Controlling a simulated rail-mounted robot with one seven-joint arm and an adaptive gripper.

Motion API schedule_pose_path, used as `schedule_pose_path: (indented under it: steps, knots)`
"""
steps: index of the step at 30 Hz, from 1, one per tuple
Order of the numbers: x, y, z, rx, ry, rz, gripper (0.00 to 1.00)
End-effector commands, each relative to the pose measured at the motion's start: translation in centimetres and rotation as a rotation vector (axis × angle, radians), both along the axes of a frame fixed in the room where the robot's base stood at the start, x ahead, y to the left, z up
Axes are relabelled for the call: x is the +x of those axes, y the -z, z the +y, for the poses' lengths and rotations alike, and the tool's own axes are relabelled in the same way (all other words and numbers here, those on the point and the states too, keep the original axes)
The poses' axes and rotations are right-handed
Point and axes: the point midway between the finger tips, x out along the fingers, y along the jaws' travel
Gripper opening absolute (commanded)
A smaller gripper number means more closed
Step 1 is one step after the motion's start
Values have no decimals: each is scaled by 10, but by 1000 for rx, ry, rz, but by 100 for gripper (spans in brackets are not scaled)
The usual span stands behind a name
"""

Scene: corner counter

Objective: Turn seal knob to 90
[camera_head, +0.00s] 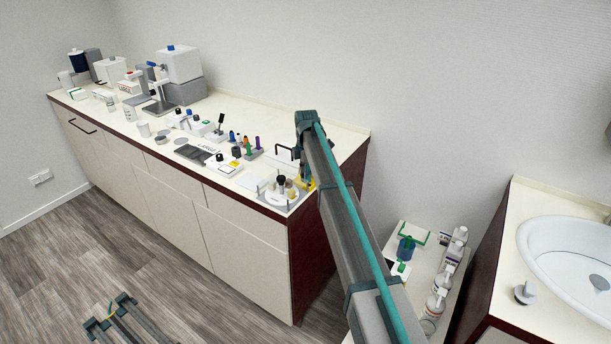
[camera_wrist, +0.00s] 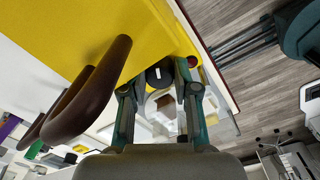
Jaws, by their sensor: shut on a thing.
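The seal knob appears to be the black round knob (camera_wrist: 158,77) with a white pointer mark, beside a yellow body (camera_wrist: 100,35) in the wrist view. My gripper (camera_wrist: 160,82) is shut on this knob, with one finger on each side of it. I cannot read an angle scale around the knob. In the head view a small yellow patch of the device (camera_head: 309,184) shows at the counter's right end, beside my arm. My gripper's fingers and the knob are too small or hidden there to make out.
A dark brown curved handle (camera_wrist: 88,95) stands close to my left finger in the wrist view. A small red part (camera_wrist: 193,61) sits near the right finger. Several small bottles and devices crowd the counter (camera_head: 262,125). A sink (camera_head: 570,255) is at the right.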

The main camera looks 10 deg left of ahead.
Motion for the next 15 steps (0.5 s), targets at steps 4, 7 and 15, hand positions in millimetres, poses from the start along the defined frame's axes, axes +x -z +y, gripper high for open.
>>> schedule_pose_path:
  steps: [4,7,15]
  knots:
    - [0,0,0,-1,29,0,0]
    - [0,0,0,-2,36,-1,0]
    - [0,0,0,-2,38,-1,0]
